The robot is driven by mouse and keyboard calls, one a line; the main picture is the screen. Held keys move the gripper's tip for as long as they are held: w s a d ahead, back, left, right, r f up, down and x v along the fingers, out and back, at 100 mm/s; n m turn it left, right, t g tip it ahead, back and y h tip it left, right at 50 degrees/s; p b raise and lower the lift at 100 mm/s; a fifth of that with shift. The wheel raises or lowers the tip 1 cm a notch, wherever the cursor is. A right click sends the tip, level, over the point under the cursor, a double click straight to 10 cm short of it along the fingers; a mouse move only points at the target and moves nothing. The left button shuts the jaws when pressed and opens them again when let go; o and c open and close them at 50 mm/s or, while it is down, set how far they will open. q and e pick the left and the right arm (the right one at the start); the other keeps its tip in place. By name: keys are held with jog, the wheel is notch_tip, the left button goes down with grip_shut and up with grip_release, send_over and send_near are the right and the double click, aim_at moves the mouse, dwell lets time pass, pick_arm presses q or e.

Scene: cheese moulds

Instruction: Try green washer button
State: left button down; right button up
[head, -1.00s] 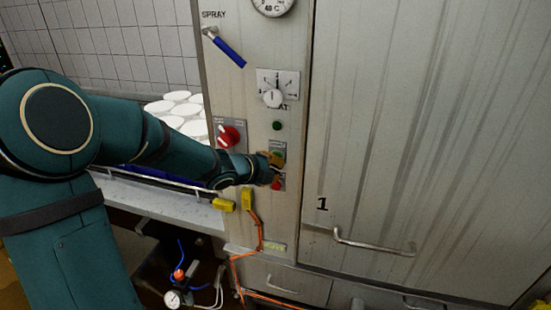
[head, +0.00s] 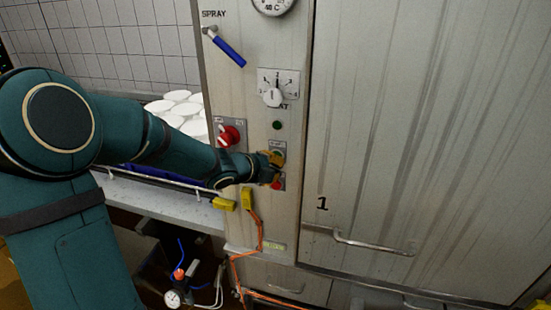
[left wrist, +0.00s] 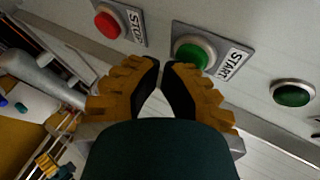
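The green START button (left wrist: 193,53) sits in a silver ring on a grey plate in the left wrist view. In the head view the START button (head: 278,155) is partly covered by my gripper. My left gripper (left wrist: 163,66) has its two orange-padded fingers together, with nothing seen between them. The fingertips are just short of the button's lower left edge in the wrist picture; I cannot tell whether they touch it. In the head view my left gripper (head: 274,163) is at the panel between START and the red button. My right gripper is not in view.
The red STOP button (left wrist: 108,25) is close beside START. A separate green round fitting (left wrist: 293,93) sits to the right. The panel also holds a red rotary switch (head: 230,136), a dial (head: 273,97) and a blue-handled SPRAY lever (head: 229,52). A door handle (head: 372,246) juts out at right.

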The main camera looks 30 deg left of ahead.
pick_arm(q)
jog(key=shift+s+d, duration=0.15)
jog(key=shift+s, duration=0.6)
jog(key=s, duration=0.2)
jog(key=s+d+b, duration=0.1)
jog(key=s, duration=0.1)
jog(key=shift+s+d, duration=0.1)
jog(key=shift+s, duration=0.3)
dwell(0.5)
